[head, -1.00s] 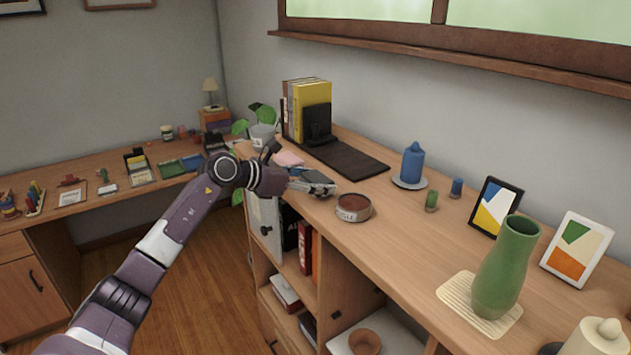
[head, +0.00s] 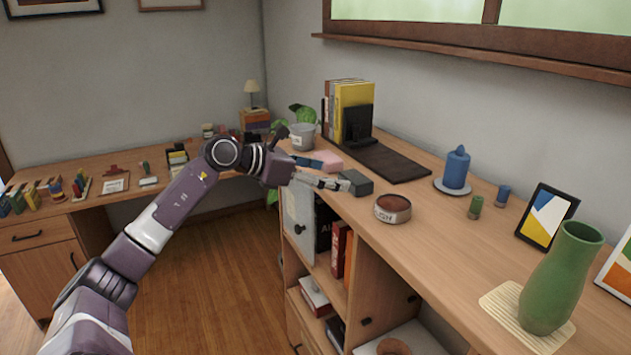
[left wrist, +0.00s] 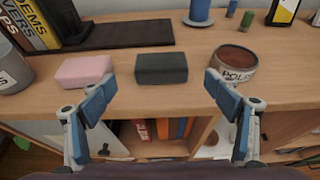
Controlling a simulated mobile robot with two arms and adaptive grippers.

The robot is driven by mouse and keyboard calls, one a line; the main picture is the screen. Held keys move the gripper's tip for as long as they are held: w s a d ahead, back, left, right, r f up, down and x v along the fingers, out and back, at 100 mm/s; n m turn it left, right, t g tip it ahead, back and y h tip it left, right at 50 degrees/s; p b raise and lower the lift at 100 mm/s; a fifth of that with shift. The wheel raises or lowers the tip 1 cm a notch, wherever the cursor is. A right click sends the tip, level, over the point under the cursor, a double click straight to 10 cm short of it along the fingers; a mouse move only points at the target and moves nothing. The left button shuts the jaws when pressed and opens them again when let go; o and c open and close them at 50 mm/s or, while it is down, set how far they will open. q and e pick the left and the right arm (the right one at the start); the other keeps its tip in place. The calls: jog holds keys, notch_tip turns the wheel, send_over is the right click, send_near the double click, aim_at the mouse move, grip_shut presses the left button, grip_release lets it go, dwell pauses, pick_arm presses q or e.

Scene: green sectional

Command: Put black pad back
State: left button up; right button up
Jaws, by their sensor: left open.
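The black pad (head: 357,183) is a dark grey block on the front part of the desk top, left of the round polish tin (head: 392,208). In the left wrist view the black pad (left wrist: 161,68) lies flat between a pink block (left wrist: 85,70) and the tin (left wrist: 232,62). My left gripper (head: 335,182) reaches in from the left at the desk's front edge, close to the pad. In the left wrist view its two blue fingers (left wrist: 160,86) are spread wide, one to each side of the pad and short of it, holding nothing. My right gripper is out of view.
A dark flat mat (head: 385,161) lies behind the pad, with upright books (head: 354,112) and a black bookend at its left. A plant pot (head: 301,136) stands left. A blue candle (head: 456,168) and green vase (head: 562,280) stand right. Open shelves are below.

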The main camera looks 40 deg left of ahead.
pick_arm(q)
jog(key=shift+b+v, duration=0.75)
jog(key=shift+v, duration=1.2)
